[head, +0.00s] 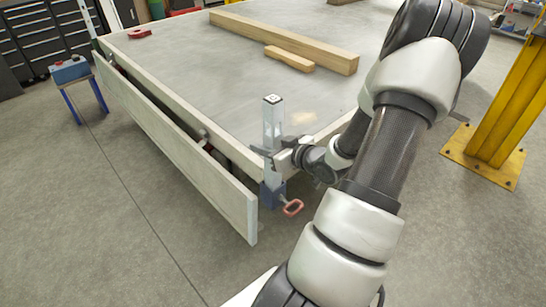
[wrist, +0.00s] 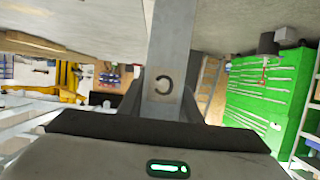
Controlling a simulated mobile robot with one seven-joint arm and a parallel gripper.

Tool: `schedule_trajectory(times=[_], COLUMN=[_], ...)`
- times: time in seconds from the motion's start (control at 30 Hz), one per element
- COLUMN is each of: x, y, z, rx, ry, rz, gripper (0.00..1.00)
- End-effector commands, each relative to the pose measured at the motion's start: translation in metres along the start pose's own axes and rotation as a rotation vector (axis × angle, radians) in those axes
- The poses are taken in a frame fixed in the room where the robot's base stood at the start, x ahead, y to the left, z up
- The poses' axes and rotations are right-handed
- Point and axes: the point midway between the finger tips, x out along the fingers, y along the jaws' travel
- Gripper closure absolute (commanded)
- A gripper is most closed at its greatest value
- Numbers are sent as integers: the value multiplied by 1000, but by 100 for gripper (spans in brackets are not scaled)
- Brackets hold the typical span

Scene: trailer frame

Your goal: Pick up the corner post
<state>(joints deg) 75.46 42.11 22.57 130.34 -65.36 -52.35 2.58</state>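The corner post (head: 272,122) is a pale grey metal upright at the near corner of the trailer bed. Its lower end is at a dark blue bracket (head: 272,196) with a red handle (head: 292,208). My gripper (head: 272,154) is at the post's middle height, reaching in from the right. In the wrist view the post (wrist: 168,40) runs upright between my two fingers (wrist: 164,100), with a dark C-shaped mark on its face. The fingers lie against both sides of the post with no clear gap. The finger tips are partly hidden behind the post.
The trailer bed (head: 190,75) carries a long timber beam (head: 285,40) and a short wood block (head: 290,58). A side board (head: 180,150) hangs along its left edge. A yellow column (head: 505,105) stands at the right. The floor at front left is clear.

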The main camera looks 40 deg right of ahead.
Motion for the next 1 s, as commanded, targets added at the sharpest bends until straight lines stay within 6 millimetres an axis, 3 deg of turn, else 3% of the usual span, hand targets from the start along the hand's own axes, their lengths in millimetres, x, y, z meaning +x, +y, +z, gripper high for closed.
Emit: schedule_trajectory(times=[0.47,0.67,1.0], x=[-3,-13,-36], y=[0,0,0], z=[-10,-36,-101], rx=[-3,-6,-7], ry=[2,2,2], rz=[0,0,1], gripper=[100,100,100])
